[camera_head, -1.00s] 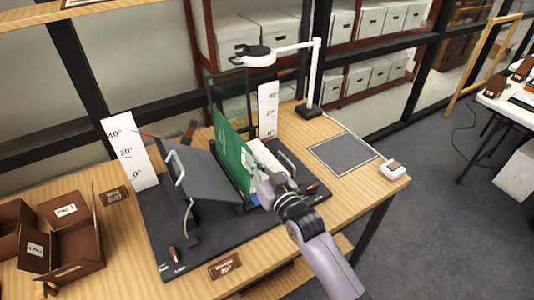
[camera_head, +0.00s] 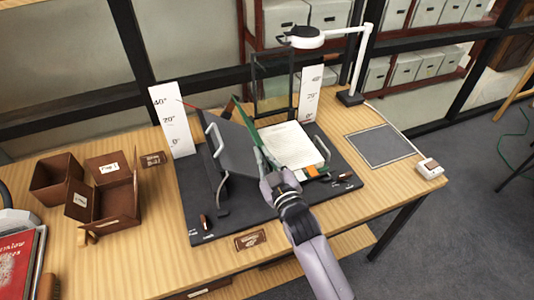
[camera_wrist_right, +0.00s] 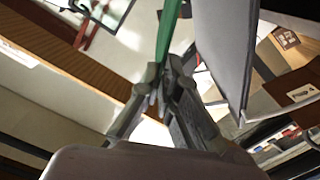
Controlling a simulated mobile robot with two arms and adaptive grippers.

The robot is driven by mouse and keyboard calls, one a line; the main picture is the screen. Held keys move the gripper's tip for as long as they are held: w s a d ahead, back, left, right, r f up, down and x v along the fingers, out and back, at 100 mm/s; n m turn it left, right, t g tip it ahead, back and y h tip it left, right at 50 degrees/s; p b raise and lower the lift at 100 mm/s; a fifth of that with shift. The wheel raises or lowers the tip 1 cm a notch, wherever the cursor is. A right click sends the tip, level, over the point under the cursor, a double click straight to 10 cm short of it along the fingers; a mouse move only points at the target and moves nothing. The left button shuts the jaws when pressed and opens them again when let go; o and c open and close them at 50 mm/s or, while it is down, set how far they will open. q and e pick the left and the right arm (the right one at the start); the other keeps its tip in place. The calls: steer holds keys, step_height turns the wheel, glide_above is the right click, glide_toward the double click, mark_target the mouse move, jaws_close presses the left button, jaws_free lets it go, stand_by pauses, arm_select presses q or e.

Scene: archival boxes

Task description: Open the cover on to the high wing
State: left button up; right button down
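The book's green cover (camera_head: 245,127) stands steeply raised in the head view, seen nearly edge-on, beside the grey high wing (camera_head: 233,148). The wing is tilted up, with a white handle. The white page block (camera_head: 290,146) lies exposed to the right of the cover. My right gripper (camera_head: 260,160) is at the cover's near edge. In the right wrist view the fingers (camera_wrist_right: 164,88) close together on the green cover (camera_wrist_right: 168,30), with the grey wing (camera_wrist_right: 225,50) just to the right. Whether the cover touches the wing cannot be told. My left gripper is not in view.
The black cradle base (camera_head: 265,210) holds the wings. Two white scale boards (camera_head: 172,120) (camera_head: 310,93) stand behind. A lamp (camera_head: 360,65), a grey mat (camera_head: 379,146) and a small white device (camera_head: 430,169) are right. Brown boxes (camera_head: 118,200) and a red book (camera_head: 15,265) are left.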

steer(key=c, duration=2.3)
jaws_free()
steer(key=o, duration=0.5)
steer(key=v, duration=1.2)
